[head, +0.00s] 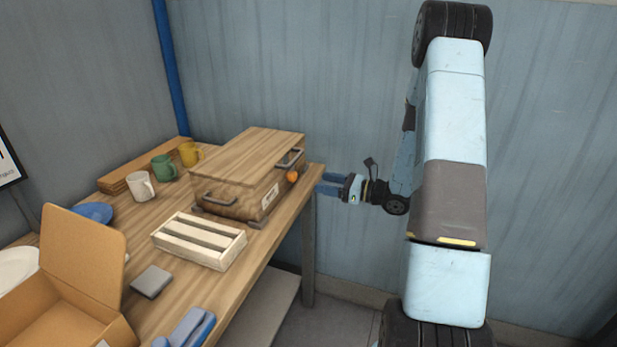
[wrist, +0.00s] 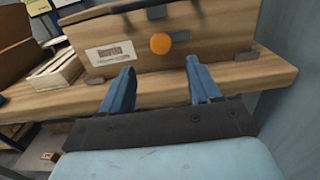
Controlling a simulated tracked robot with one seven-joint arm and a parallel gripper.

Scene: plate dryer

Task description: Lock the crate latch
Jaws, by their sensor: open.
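A wooden crate (head: 249,174) with a flat lid and dark handles stands near the far right end of the wooden table. An orange round latch knob (head: 292,177) sits on its right side; it also shows in the wrist view (wrist: 160,43), near a paper label (wrist: 110,53). My gripper (head: 328,184) is open and empty, just off the table's right end, its fingers pointing at the crate. In the wrist view my blue fingers (wrist: 160,82) are spread, with the knob beyond them and between them. They are apart from the knob.
A slatted wooden tray (head: 199,240), an open cardboard box (head: 83,255), a grey block (head: 151,281) and several mugs (head: 164,167) occupy the table (head: 262,240). Blue plank walls stand behind. The space right of the table's end is free apart from my arm.

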